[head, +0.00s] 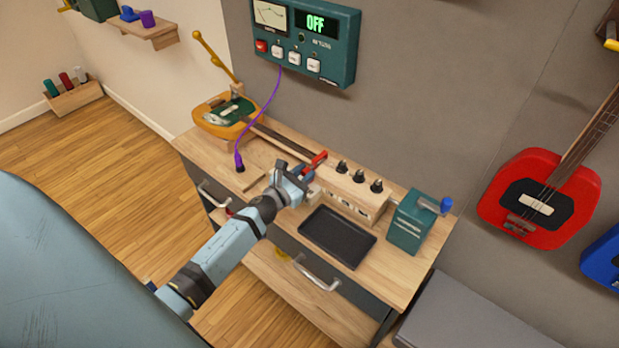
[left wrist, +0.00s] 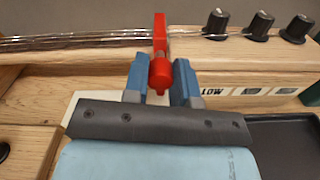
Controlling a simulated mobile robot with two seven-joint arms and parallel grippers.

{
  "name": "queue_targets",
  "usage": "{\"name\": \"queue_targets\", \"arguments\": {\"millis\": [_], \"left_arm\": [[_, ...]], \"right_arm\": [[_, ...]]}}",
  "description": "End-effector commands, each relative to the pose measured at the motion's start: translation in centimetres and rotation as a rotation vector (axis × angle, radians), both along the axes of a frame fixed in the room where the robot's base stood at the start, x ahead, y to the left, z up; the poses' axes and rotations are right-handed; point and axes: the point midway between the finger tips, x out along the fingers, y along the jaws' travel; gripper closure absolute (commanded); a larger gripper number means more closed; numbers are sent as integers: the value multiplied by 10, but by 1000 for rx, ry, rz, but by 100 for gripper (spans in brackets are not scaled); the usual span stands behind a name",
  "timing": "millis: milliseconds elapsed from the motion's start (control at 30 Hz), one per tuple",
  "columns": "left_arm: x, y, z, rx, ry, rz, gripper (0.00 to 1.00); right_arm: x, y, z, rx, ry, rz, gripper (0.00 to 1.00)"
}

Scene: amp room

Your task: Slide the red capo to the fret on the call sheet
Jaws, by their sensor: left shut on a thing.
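The red capo (head: 318,160) sits at the neck (head: 290,146) of an orange guitar (head: 225,115) lying on the wooden bench. In the left wrist view the capo (left wrist: 160,55) stands upright across the strings (left wrist: 80,40), between my two blue fingers. My left gripper (head: 304,173) is shut on the capo's near end, close to the block with black knobs. A white card partly reading "LOW" (left wrist: 211,92) shows behind the right finger; the rest is hidden. I cannot pick out a call sheet with a fret on it. My right gripper is not in view.
The knob block (head: 352,192) has several black knobs. A black tray (head: 338,237) and a green box with a blue crank knob (head: 407,220) stand to the right.

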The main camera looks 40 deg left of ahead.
Motion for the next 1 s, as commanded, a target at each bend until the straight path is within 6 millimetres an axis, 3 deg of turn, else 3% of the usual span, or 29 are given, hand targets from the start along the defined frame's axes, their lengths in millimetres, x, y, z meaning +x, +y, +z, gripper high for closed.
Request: {"name": "queue_targets", "arguments": {"millis": [100,300,467,767,800,867,1000], "left_arm": [[3,37,-5,13,-1,2,100],[7,85,-4,7,-1,3,100],[8,100,-1,4,0,3,100],[8,101,0,2,0,3,100],[8,101,0,2,0,3,66],[8,100,0,2,0,2,52],[8,100,0,2,-1,2,49]], "right_arm": [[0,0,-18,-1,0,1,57],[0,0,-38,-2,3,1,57],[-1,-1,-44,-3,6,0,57],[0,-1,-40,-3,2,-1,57],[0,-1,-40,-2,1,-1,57],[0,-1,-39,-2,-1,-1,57],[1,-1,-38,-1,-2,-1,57]]}}
